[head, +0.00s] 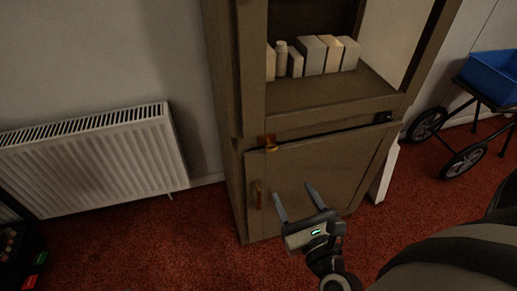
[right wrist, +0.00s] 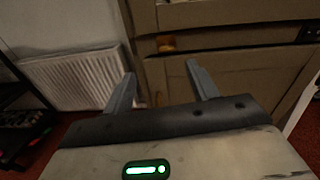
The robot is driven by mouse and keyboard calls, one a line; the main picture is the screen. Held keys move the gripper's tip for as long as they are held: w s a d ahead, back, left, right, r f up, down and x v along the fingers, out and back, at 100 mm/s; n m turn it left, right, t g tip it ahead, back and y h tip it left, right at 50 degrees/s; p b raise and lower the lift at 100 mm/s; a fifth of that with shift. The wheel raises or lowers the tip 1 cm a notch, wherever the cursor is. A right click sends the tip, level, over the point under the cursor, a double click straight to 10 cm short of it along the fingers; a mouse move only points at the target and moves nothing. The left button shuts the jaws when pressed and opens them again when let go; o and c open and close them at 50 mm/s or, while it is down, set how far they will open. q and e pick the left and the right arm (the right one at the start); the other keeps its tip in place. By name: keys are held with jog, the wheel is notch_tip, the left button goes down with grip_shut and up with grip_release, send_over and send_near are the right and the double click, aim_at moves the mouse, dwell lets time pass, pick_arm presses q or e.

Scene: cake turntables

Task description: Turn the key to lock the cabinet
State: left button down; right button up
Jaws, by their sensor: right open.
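The cabinet (head: 335,165) is brown and tall, with an open shelf above and a lower door that looks shut. A small orange-brass piece, which looks like the key in its lock (head: 267,141), sits at the door's upper left. It also shows in the right wrist view (right wrist: 166,44), beyond the fingers. A brass handle (head: 258,195) is lower on the door's left side. My right gripper (head: 294,190) is open and empty in front of the lower door, below and right of the key. In the right wrist view its two fingers (right wrist: 161,78) are spread apart. My left gripper is not in view.
Several pale boxes and a bottle (head: 312,55) stand on the open shelf. A white radiator (head: 90,155) is on the wall at left. A wheeled cart with a blue bin (head: 490,75) stands at right. Red carpet (head: 150,245) lies clear before the cabinet's left side.

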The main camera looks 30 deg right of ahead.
aim_at(273, 150)
jog(key=shift+m+h, duration=0.3)
jog(key=shift+m, duration=0.5)
jog(key=x, duration=0.5)
jog(key=f+x, duration=0.1)
jog(key=x, duration=0.4)
jog(key=f+x, duration=0.1)
jog(key=x, duration=0.5)
jog(key=shift+d+f, duration=0.1)
jog(key=shift+d, duration=0.15)
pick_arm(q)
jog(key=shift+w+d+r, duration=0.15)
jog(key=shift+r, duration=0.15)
pick_arm(e)
jog(key=shift+w, duration=0.1)
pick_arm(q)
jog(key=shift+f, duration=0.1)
pick_arm(e)
jog(key=c, duration=1)
